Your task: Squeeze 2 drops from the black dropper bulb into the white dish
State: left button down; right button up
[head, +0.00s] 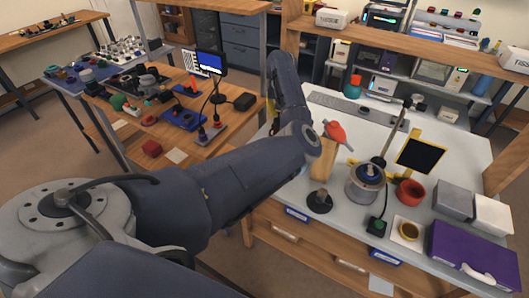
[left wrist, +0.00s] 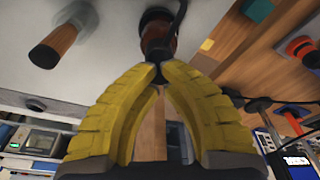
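In the left wrist view the two yellow fingers of my left gripper (left wrist: 158,72) come together at their tips. A small dark piece, which looks like the black dropper bulb, sits between the tips. A brown, amber-looking body (left wrist: 158,42) with a dark far end lies just beyond it. In the head view my left arm reaches over the white table from the left and hides part of it; the fingers are hard to make out there. I cannot pick out the white dish for certain. My right gripper is not in view.
On the white table stand a metal jar (head: 366,186) with a blue top, a red ring (head: 410,192), a brass ring (head: 409,231) on a white square, and a purple case (head: 470,256). A black round piece (head: 319,202) stands near the front edge. A wooden bench (head: 175,157) is at left.

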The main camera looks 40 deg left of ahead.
pick_arm(q)
jog(key=shift+f, duration=0.6)
jog(key=shift+r, duration=0.15)
jog(key=shift+w+a+v, duration=0.1)
jog(key=shift+w+v, duration=0.05)
jog(key=shift+v, duration=0.85)
jog(key=shift+w+a+v, duration=0.15)
jog(key=shift+w+v, duration=0.05)
jog(key=shift+v, duration=0.75)
jog(key=shift+r, duration=0.2)
jog(key=shift+w+a+v, duration=0.1)
jog(key=shift+w+v, duration=0.05)
jog(key=shift+v, duration=0.8)
jog(key=shift+w+a+v, duration=0.15)
jog(key=shift+w+v, duration=0.05)
jog(key=shift+v, duration=0.75)
jog(key=shift+w+a+v, duration=0.1)
jog(key=shift+w+v, duration=0.05)
jog(key=shift+v, duration=0.8)
jog(key=shift+r, duration=0.15)
